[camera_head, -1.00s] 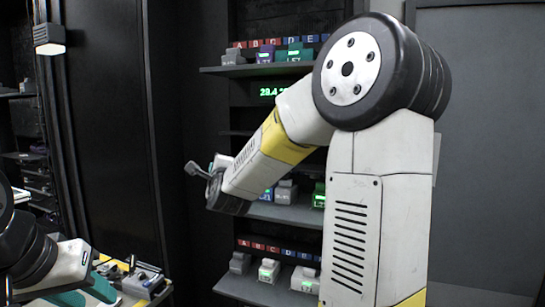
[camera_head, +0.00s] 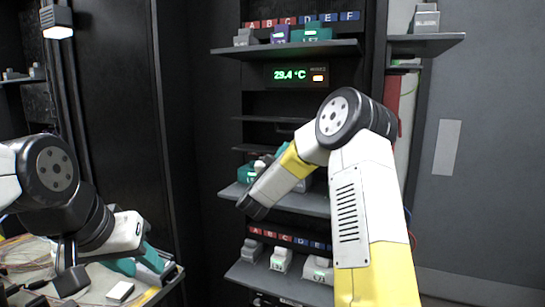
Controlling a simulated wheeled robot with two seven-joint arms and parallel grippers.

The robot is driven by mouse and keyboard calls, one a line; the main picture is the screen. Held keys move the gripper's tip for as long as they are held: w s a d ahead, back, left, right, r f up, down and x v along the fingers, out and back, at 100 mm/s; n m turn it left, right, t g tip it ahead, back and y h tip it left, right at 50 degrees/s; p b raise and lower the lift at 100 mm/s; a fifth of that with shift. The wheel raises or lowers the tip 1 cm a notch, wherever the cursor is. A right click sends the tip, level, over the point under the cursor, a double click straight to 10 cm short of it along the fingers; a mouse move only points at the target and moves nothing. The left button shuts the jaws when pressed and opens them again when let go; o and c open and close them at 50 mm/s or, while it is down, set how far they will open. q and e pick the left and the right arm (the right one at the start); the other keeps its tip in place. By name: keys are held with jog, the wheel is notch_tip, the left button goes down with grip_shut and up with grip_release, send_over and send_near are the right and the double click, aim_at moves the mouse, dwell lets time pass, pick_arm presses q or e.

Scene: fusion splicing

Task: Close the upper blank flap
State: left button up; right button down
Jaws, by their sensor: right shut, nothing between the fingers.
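Two plain dark edges cross the black rack below the green temperature display. The upper one (camera_head: 272,118) may be the upper blank flap; it carries no label, and its right end passes behind my right arm. I cannot tell how far it stands open. My right gripper (camera_head: 262,163) is small and partly hidden near the forearm's end, below the lower edge (camera_head: 258,148) and by the middle shelf. It looks shut and empty, apart from the upper edge.
The display (camera_head: 290,75) reads 29.4 °C under the top shelf (camera_head: 280,50). Middle (camera_head: 310,205) and bottom (camera_head: 265,280) shelves hold small devices. A grey side shelf (camera_head: 425,40) juts out at upper right.

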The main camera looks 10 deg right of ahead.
jog(key=shift+x, duration=1.95)
jog(key=shift+r, duration=0.15)
jog(key=shift+s+a+r+g, duration=0.1)
jog(key=shift+s+r+g, duration=0.1)
jog(key=shift+g, duration=0.1)
jog(key=shift+r, duration=0.1)
jog(key=shift+s+a+r+g+y, duration=0.25)
jog(key=shift+s+r+g+y, duration=0.1)
jog(key=shift+r+g+y, duration=0.35)
notch_tip(320, 180, up, 14)
jog(key=g+y, duration=0.2)
jog(key=g, duration=0.1)
send_over(291, 133)
jog(key=shift+w+d+f, duration=0.1)
jog(key=shift+w+f, duration=0.1)
jog(key=shift+w, duration=0.05)
